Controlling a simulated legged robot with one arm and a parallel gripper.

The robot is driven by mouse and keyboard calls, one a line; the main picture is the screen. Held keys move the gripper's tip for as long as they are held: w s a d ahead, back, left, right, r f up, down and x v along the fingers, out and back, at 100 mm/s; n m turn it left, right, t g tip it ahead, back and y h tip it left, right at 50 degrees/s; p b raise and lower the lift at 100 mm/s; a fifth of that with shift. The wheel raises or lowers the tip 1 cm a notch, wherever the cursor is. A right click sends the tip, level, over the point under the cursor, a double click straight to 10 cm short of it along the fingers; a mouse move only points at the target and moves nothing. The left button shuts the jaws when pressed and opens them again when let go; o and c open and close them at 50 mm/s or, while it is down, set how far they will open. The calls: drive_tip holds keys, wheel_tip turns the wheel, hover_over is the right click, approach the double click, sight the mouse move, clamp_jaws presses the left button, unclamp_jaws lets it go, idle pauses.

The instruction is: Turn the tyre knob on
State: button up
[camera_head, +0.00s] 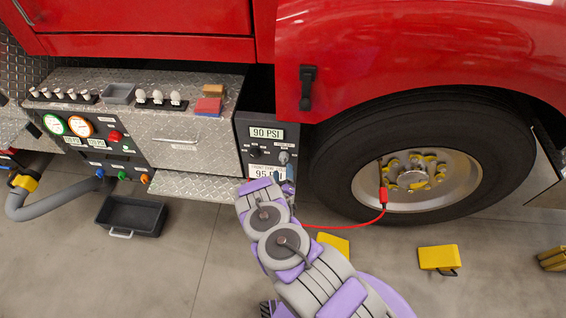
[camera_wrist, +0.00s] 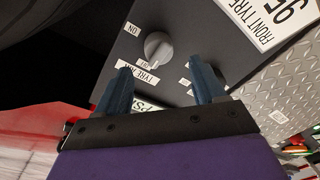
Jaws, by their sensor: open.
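The tyre knob (camera_wrist: 158,46) is a round grey knob on a dark control panel. It shows in the wrist view above the gap between my fingertips, with a TYRE label (camera_wrist: 137,75) and an ON mark beside it. In the head view the knob (camera_head: 284,158) sits at the panel's right side. My gripper (camera_wrist: 165,78) is open, with its two blue fingers apart and nothing between them. In the head view my gripper (camera_head: 285,184) is just below the knob. I cannot tell how far the fingertips are from the panel.
The panel (camera_head: 243,130) has a 90 PSI display, a dark knob (camera_head: 254,152) and a white FRONT TYRE sign (camera_wrist: 275,15). The truck's wheel (camera_head: 415,180) stands to the right, with a red hose (camera_head: 345,227) by it. Yellow chocks (camera_head: 438,257) lie on the floor.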

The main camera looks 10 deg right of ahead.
sight(283, 162)
drive_tip(key=shift+b+x, duration=0.35)
drive_tip(key=shift+x, duration=2.65)
drive_tip(key=shift+c, duration=0.2)
drive_tip(key=c, duration=0.9)
